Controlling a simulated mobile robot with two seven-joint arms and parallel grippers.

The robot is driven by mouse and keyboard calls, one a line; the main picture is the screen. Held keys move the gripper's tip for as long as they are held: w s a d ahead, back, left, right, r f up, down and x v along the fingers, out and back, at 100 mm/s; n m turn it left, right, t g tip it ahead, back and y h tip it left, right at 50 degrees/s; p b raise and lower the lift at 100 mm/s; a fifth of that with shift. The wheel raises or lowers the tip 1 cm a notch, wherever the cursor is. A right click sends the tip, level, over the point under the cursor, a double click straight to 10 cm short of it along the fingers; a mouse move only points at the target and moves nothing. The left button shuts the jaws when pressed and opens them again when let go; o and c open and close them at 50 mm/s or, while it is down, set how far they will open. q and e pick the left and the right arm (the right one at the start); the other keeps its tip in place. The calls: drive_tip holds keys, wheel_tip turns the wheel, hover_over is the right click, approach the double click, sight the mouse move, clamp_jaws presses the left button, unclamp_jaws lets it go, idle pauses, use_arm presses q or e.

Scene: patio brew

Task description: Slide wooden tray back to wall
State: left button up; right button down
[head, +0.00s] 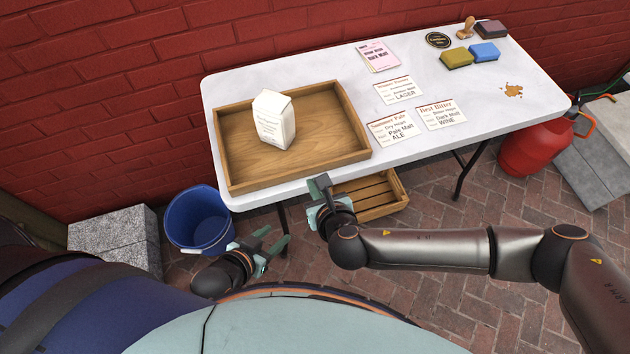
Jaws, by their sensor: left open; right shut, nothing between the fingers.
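The wooden tray (245,182) lies on the left part of the white table (510,125), its front edge close to the table's front edge. A white paper bag (273,119) with print stands upright in the tray. The red brick wall (130,85) runs behind the table, with a strip of white tabletop between tray and wall. My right gripper (321,194) is shut and empty, just in front of the tray's front right part; whether it touches cannot be told.
Several printed cards (392,127) lie right of the tray. Sponges (457,58) and a stamp (467,28) are at the far right, near a brown spill (513,90). Below are a blue bucket (198,220), a wooden crate (374,195) and a red gas bottle (536,145).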

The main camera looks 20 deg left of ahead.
drive_tip(key=shift+w+a+f+b, duration=0.35)
drive_tip(key=shift+w+f+b, duration=0.2)
drive_tip(key=shift+f+b, duration=0.5)
drive_tip(key=shift+w+a+f+b, duration=0.4)
drive_tip(key=shift+w+f+b, duration=0.1)
drive_tip(key=shift+f+b, duration=0.5)
drive_tip(key=shift+w+a+f+b, duration=0.35)
drive_tip(key=shift+w+f+b, duration=0.2)
drive_tip(key=shift+f+b, duration=0.5)
drive_tip(key=shift+w, duration=0.1)
